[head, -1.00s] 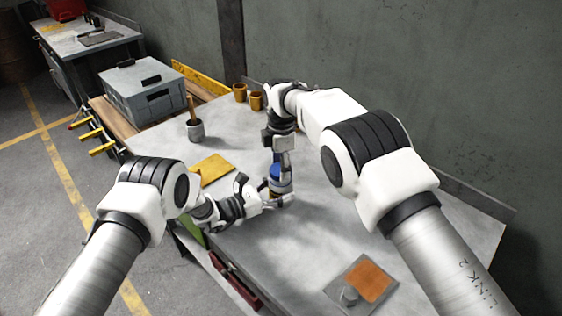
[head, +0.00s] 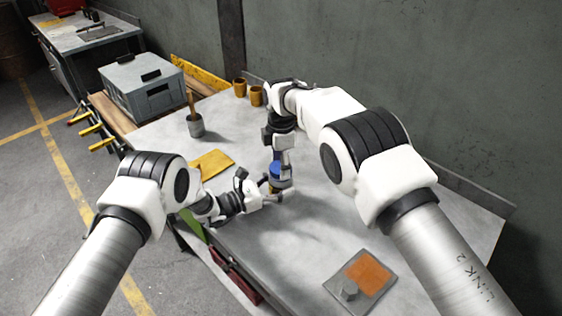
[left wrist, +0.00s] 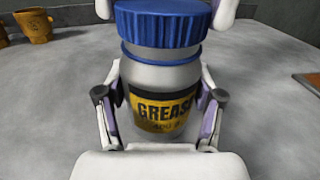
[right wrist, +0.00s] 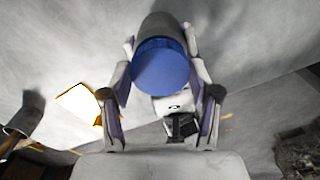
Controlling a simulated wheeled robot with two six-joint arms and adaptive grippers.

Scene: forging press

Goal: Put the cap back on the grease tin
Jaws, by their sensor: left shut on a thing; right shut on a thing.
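The grease tin (left wrist: 163,105) is a grey jar with a yellow and black label, upright in the left wrist view. My left gripper (head: 273,192) is shut on its body from the side. The ribbed blue cap (left wrist: 160,25) is at the tin's mouth, above a thin blue ring on the neck; a grey band shows between them. My right gripper (head: 281,167) reaches down from above and is shut on the cap. The cap's flat top shows between its fingers in the right wrist view (right wrist: 160,66). The threads are hidden, so I cannot tell how firmly the cap is seated.
A grey pot with a brush (head: 195,125), a yellow cloth (head: 212,164) and two ochre cups (head: 256,96) are on the table. A grey case (head: 145,90) stands at far left. A tray with an orange pad (head: 369,273) lies at front right. The middle front is clear.

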